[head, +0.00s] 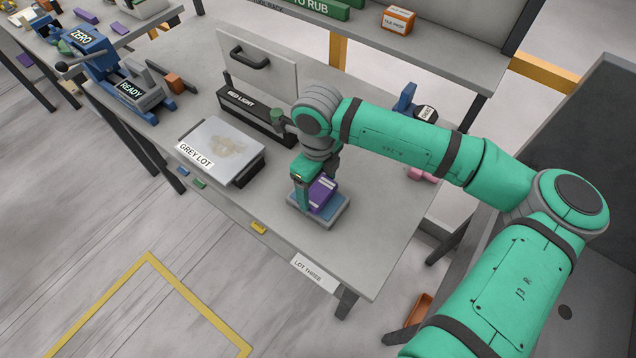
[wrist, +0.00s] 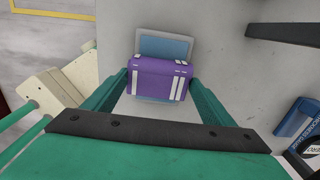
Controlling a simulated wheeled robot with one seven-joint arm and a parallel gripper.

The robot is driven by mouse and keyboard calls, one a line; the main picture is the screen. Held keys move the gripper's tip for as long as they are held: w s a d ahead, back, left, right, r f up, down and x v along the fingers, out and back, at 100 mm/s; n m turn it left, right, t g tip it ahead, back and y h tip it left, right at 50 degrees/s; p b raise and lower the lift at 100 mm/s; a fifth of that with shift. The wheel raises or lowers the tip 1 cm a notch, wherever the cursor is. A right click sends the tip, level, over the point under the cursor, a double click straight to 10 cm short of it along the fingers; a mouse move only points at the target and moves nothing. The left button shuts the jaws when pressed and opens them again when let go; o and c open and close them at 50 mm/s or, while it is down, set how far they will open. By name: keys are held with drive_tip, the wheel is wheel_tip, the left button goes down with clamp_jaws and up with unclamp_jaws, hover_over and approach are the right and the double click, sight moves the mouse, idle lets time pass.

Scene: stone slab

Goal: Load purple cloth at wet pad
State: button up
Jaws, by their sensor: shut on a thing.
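The purple cloth (head: 322,194) is a folded purple bundle with white bands. In the wrist view the purple cloth (wrist: 158,78) lies between the two green fingers of my gripper (wrist: 159,84), which is shut on it. My gripper (head: 306,187) points down over this pad with the cloth. In the wrist view the pad (wrist: 165,46) shows beyond and below the cloth, which hides its middle. I cannot tell whether the cloth touches the pad.
A grey stone slab labelled GREY LOT (head: 222,143) lies left of the pad. A blue stamp-like tool (head: 405,100) stands at the back right. Bare bench lies right of the pad.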

sight(318, 189)
drive_tip(key=shift+f, duration=0.6)
idle(1.8)
drive_tip(key=shift+r, duration=0.15)
drive_tip(key=shift+r, duration=3.45)
